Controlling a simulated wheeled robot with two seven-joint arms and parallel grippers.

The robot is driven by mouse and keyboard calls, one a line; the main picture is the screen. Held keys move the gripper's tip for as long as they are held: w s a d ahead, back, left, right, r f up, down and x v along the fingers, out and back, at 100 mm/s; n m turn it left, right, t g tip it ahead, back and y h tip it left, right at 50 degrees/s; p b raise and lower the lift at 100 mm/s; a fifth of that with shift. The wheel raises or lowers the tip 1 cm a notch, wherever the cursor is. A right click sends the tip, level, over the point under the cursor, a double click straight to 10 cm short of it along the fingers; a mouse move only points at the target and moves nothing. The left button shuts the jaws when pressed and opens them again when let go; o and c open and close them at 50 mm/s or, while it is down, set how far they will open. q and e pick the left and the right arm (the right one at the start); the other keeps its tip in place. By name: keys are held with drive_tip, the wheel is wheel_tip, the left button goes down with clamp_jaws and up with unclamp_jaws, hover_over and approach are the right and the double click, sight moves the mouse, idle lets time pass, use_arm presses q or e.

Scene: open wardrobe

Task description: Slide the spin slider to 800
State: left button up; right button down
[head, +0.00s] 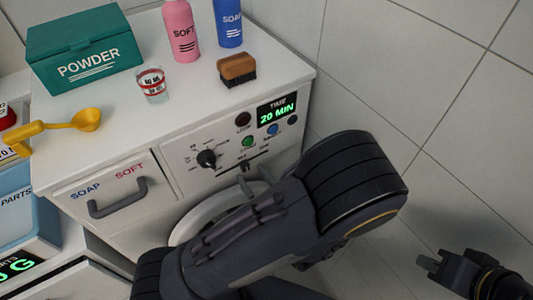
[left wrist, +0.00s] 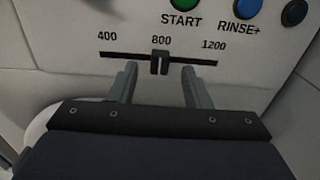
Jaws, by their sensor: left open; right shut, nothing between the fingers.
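The spin slider (left wrist: 159,62) is a dark knob on a black horizontal track on the washer's white front panel. It stands under the 800 mark, between 400 and 1200. It also shows small in the head view (head: 245,166), just above my left gripper. My left gripper (left wrist: 159,78) is open, with one grey finger on each side of the knob and a gap to it on both sides. In the head view my left gripper (head: 256,183) is partly hidden by its own arm. My right gripper (head: 428,262) is shut and empty at the lower right, away from the washer.
The washer's dial (head: 207,158), green START button (left wrist: 184,3) and blue RINSE+ button (left wrist: 247,6) are near the slider. A powder box (head: 88,50), two bottles, a brush (head: 237,69) and a cup (head: 152,85) stand on the washer top. A tiled wall is at right.

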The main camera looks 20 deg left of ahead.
use_arm(q)
drive_tip(key=shift+v, duration=2.45)
drive_tip(key=s+a+n+g+h, duration=0.8)
drive_tip(key=s+n+g, duration=0.1)
drive_tip(key=n+g, duration=0.45)
wheel_tip(320, 180, up, 10)
drive_tip(key=n+t+h, duration=0.8)
drive_tip(key=n+h, duration=0.2)
drive_tip(key=n, duration=0.4)
drive_tip(key=shift+d+r+p, duration=0.15)
drive_tip(key=shift+r+p, duration=0.1)
drive_tip(key=shift+p, duration=0.1)
drive_tip(key=shift+s, duration=0.1)
